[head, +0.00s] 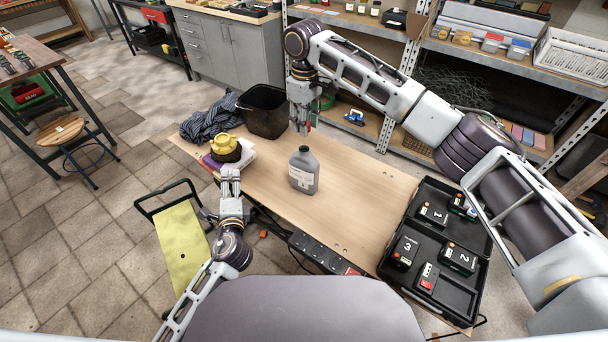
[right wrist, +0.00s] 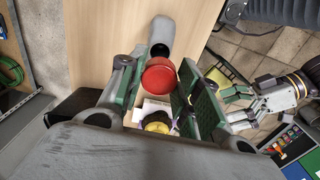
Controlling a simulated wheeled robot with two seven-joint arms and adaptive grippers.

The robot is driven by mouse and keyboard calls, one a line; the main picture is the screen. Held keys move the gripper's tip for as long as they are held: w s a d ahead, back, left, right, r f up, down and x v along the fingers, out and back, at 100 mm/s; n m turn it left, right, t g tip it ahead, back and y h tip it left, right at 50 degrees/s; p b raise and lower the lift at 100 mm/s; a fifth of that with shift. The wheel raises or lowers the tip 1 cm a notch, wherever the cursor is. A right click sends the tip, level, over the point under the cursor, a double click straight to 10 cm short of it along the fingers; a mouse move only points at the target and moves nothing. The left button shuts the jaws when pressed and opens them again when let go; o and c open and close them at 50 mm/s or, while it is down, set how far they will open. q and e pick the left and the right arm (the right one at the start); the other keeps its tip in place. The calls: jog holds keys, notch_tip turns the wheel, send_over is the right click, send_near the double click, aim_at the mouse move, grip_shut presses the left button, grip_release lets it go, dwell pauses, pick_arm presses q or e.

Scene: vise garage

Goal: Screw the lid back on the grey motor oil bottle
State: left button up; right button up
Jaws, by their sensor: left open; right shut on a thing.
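The grey motor oil bottle (head: 303,172) stands upright on the wooden table, with no lid on its neck. In the right wrist view the bottle (right wrist: 174,34) shows beyond the fingers. My right gripper (head: 303,125) is above and behind the bottle, apart from it. It is shut on the red lid (right wrist: 158,76), which sits between the green finger pads. In the head view the gripper mostly hides the lid. My left gripper (head: 230,180) is open and empty at the table's left edge, left of the bottle. It also shows in the right wrist view (right wrist: 236,104).
A yellow object (head: 224,144) sits on books at the table's left, near my left gripper. A black bin (head: 264,112) and a dark cloth (head: 211,117) stand behind it. A black case (head: 452,222) with numbered blocks lies at right. The table (head: 360,190) right of the bottle is clear.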

pick_arm(q)
jog(key=w+d+m+t+h, duration=0.3)
jog(key=d+m+h, duration=0.3)
jog(key=d+m, duration=0.45)
jog(key=m+g+h, duration=0.2)
jog(key=m+h, duration=0.4)
jog(key=m, duration=0.7)
send_near(300, 173)
jog(key=shift+w+d, duration=0.3)
jog(key=shift+w, duration=0.1)
jog(key=shift+w, duration=0.1)
jog(key=shift+x, duration=5.85)
jog(key=shift+w, duration=0.1)
jog(key=c, duration=1.1)
jog(key=shift+c, duration=0.2)
pick_arm(e)
jog(key=shift+f, duration=2.45)
